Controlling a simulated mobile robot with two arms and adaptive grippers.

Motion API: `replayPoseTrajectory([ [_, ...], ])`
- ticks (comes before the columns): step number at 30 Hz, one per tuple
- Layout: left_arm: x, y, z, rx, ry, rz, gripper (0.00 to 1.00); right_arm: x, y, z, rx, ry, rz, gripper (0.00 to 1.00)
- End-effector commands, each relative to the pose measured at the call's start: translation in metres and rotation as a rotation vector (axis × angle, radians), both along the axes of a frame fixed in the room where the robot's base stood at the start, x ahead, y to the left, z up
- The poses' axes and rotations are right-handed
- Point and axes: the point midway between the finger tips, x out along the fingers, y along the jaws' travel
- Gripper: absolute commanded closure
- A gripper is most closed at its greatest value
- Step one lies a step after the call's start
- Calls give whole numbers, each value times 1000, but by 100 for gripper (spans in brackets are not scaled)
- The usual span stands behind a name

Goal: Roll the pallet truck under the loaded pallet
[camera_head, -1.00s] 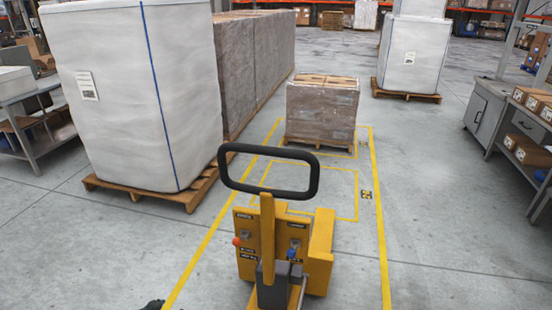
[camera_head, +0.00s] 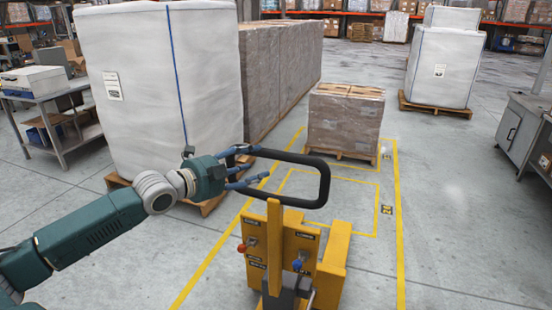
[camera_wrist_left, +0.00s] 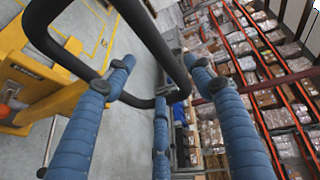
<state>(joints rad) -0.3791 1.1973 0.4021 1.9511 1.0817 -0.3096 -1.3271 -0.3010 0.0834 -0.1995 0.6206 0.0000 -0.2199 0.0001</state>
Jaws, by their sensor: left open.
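The yellow pallet truck (camera_head: 333,262) stands in front of me with its black loop handle (camera_head: 323,185) raised. The loaded pallet (camera_head: 344,120), wrapped brown cartons on a wooden base, stands farther ahead inside yellow floor lines. The truck is apart from it, and its forks are hidden. My left gripper (camera_head: 257,168) is at the left upper corner of the handle. In the left wrist view my left gripper (camera_wrist_left: 158,82) has its blue fingers spread, with the black handle (camera_wrist_left: 152,38) close to them; I cannot tell if they touch it. My right gripper is not in view.
A tall white wrapped load (camera_head: 150,95) on a pallet stands close on the left, with a row of brown wrapped loads (camera_head: 283,75) behind it. A workbench (camera_head: 48,95) is at far left, a grey cabinet (camera_head: 518,130) at right. The marked lane (camera_head: 330,205) between truck and pallet is clear.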

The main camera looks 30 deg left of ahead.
Motion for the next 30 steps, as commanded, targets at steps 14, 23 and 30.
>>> replayPoseTrajectory([
  [14, 47, -6, -4, -4, -4, 5, 46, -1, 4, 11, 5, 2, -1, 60],
  [23, 80, -11, -12, -5, -2, 4, 46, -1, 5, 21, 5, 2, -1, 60],
  [30, 91, -15, -16, 1, -1, 1, 46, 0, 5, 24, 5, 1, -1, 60],
])
